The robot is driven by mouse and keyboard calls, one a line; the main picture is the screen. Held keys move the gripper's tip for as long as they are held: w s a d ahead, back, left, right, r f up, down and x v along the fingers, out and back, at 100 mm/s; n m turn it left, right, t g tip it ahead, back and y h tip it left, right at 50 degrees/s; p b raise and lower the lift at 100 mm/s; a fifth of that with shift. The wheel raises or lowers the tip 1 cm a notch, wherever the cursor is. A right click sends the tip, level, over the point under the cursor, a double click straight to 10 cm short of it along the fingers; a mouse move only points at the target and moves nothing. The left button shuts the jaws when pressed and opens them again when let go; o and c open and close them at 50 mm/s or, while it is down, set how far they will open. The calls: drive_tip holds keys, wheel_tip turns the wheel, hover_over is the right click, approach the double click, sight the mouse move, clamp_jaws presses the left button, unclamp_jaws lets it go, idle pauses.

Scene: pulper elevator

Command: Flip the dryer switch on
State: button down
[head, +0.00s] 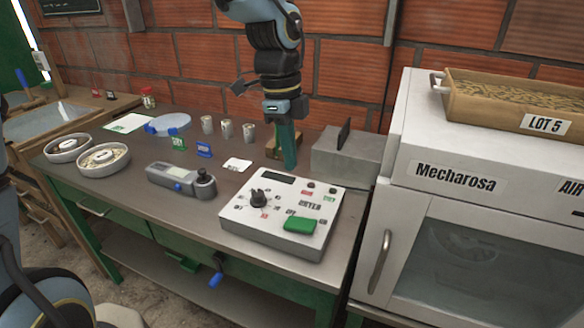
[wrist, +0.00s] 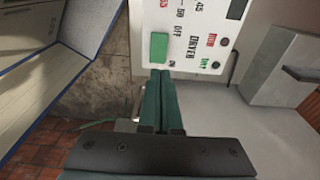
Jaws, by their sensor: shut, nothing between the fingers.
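The dryer control box (head: 262,240) sits at the right end of the table, with a black knob, a display and a DRYER label on its top. The green dryer switch (head: 300,225) is near its front right corner; I cannot tell which way it is tilted. In the wrist view the switch (wrist: 158,47) shows between OFF and ON markings. My gripper (head: 290,168) is shut and empty, its green fingers pointing down over the back part of the box in the head view. In the wrist view the fingertips (wrist: 160,72) appear just below the switch, apart from it in the picture.
A grey handheld meter (head: 180,180) lies left of the box. Several metal cups, cards and two sample bowls (head: 104,158) stand farther left. A grey block (head: 345,158) is behind the box, and the white Mecharosa cabinet (head: 455,178) stands to the right.

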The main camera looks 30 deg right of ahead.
sight(308, 223)
idle(0.3)
drive_tip(key=shift+s+d+r+g+b, duration=0.1)
drive_tip(key=shift+s+d+g+b, duration=0.4)
drive_tip(key=shift+b, duration=2.65)
drive_tip(key=shift+s+a, duration=0.1)
drive_tip(key=shift+a, duration=0.05)
drive_tip(key=f+p, duration=0.1)
drive_tip(key=f, duration=0.3)
drive_tip(key=s+f+p, duration=0.1)
drive_tip(key=f, duration=0.4)
drive_tip(key=s+d+f+p, duration=0.1)
drive_tip(key=f, duration=0.3)
drive_tip(key=shift+d+f+p, duration=0.1)
drive_tip(key=shift+f+p, duration=0.2)
drive_tip(key=shift+f, duration=0.05)
